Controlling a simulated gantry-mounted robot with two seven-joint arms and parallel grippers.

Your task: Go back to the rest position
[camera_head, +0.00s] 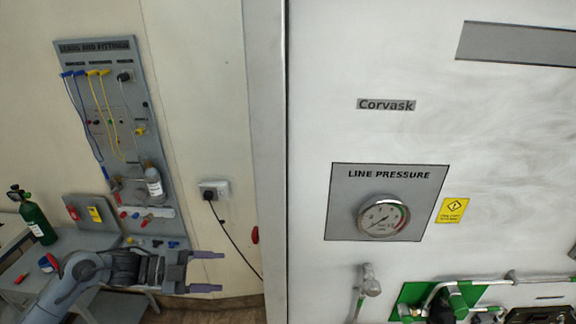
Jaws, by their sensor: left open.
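My left gripper (207,271) is at the lower left of the head view, its arm coming in from the bottom left corner. Its two fingers point right and stand apart, with nothing between them. It is in front of the wall, below a wall socket, and touches nothing that I can see. My right gripper is not in view.
A large white panel with a line pressure gauge (383,217) fills the right side. A grey board of leads and fittings (128,150) hangs at the left. A green gas cylinder (38,222) stands by a grey table. A socket (214,190) has a black cable hanging down.

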